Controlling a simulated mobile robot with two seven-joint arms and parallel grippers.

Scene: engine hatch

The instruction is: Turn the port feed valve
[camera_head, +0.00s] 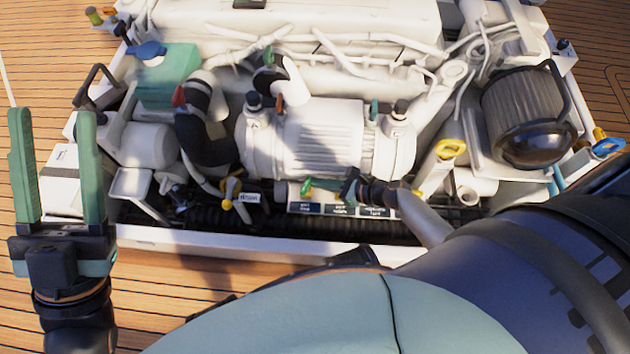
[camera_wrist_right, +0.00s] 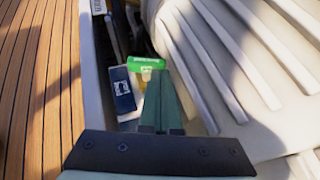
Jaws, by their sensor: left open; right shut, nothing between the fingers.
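A green valve handle (camera_head: 306,187) sits at the front of the engine, above the leftmost of a row of dark blue label plates (camera_head: 340,210); their text is too small to read surely. In the right wrist view the green handle (camera_wrist_right: 146,63) has pale lettering and lies just beyond my fingertips, beside a label plate (camera_wrist_right: 122,92). My right gripper (camera_head: 326,186) points left along the row, its fingers (camera_wrist_right: 165,78) shut and empty; whether they touch the handle I cannot tell. My left gripper (camera_head: 56,115) is open and empty, fingers up, left of the engine.
A yellow valve (camera_head: 230,192) with a white label stands left of the green handle. A white motor housing (camera_head: 320,138) rises right behind the row, and a black corrugated hose (camera_head: 270,222) runs below. The white hatch rim (camera_head: 170,243) edges the front, with wooden deck before it.

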